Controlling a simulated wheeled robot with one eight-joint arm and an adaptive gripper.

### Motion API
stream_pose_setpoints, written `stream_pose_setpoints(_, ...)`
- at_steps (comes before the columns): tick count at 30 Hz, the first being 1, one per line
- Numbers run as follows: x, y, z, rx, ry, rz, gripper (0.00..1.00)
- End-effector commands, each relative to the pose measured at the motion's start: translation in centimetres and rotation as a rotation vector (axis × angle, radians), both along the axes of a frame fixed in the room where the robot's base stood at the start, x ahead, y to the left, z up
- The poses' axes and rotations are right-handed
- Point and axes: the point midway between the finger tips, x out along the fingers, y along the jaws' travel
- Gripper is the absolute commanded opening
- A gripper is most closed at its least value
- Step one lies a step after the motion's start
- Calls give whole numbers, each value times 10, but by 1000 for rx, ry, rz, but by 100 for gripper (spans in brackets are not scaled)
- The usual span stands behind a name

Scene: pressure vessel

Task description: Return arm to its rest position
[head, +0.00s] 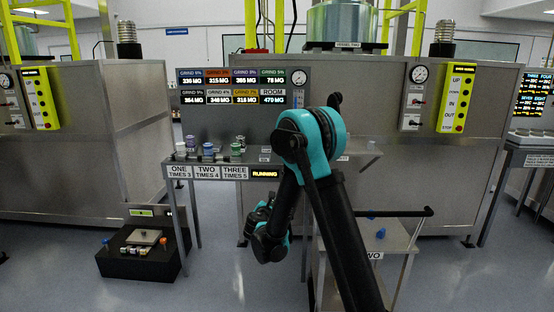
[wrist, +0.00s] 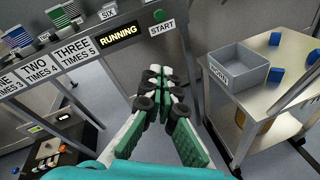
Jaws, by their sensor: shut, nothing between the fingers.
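My gripper (wrist: 161,76) shows in the wrist view with its two green-padded fingers together and nothing between them. It hangs in free air over the floor, in front of the bench with the RUNNING display (wrist: 118,36). In the head view my arm is raised and bent at a teal joint, with its far part folded down to the left. The gripper end (head: 268,240) is low there, left of the arm link and below the bench edge. Its fingertips are hard to make out in that view.
A metal cart (head: 398,240) with blue pieces stands right of my arm; the wrist view shows a grey bin (wrist: 236,68) on it. A black box (head: 138,258) with small items sits on the floor at left. The labelled bench (head: 208,172) and steel vessels stand behind.

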Motion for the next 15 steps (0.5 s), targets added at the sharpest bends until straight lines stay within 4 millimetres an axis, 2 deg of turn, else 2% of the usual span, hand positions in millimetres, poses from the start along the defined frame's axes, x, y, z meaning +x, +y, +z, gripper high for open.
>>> stream_pose_setpoints(1,-7,-20,5,69,14,-41,0)
stream_pose_setpoints(6,-45,-91,11,390,65,-228,0)
stream_pose_setpoints(11,-94,-146,9,694,98,-426,0)
stream_pose_setpoints(15,-145,-183,2,952,114,-611,0)
